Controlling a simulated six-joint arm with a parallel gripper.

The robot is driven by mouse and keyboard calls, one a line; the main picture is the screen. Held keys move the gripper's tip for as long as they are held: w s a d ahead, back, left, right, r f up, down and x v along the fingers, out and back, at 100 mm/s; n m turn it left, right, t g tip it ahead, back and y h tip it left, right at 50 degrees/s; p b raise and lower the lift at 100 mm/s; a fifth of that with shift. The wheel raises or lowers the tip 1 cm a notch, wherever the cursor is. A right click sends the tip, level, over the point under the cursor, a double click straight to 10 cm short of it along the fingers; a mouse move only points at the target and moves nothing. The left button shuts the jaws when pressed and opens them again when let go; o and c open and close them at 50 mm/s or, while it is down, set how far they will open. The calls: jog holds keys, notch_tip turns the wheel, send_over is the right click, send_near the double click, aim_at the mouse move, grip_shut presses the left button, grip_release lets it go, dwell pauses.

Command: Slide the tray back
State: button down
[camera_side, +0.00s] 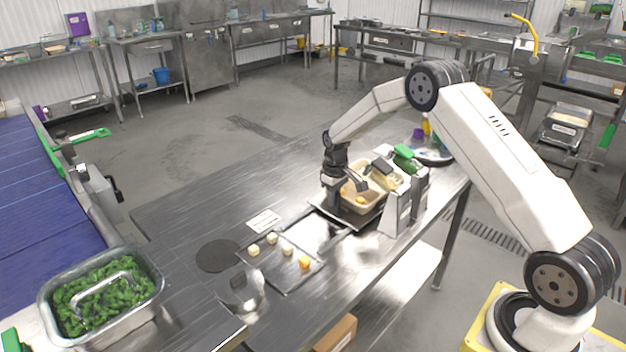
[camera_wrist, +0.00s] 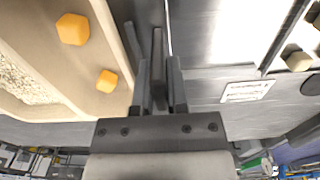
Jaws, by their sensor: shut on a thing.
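A beige tray (camera_side: 374,205) sits on a flat dark platform on the steel table, with rice and orange cubes inside. Its near wall also shows in the wrist view (camera_wrist: 108,30), left of my fingers. My gripper (camera_side: 338,203) points down at the tray's left side. In the wrist view, my gripper (camera_wrist: 159,80) is shut on a narrow grey bar (camera_wrist: 157,45) between its fingers. I cannot tell whether this bar is part of the tray. The fingertips' contact is partly hidden in the side view.
A thin dark tray (camera_side: 285,280) with several pale and orange cubes lies to the left. A boxy device (camera_side: 405,205) stands right of the beige tray. A metal pan of greens (camera_side: 150,300) stands front left.

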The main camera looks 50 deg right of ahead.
jog(key=c, duration=0.9)
grip_release()
jog(key=shift+d, duration=0.4)
jog(key=shift+a, duration=0.15)
jog(key=shift+r, duration=0.1)
jog(key=shift+r, duration=3.85)
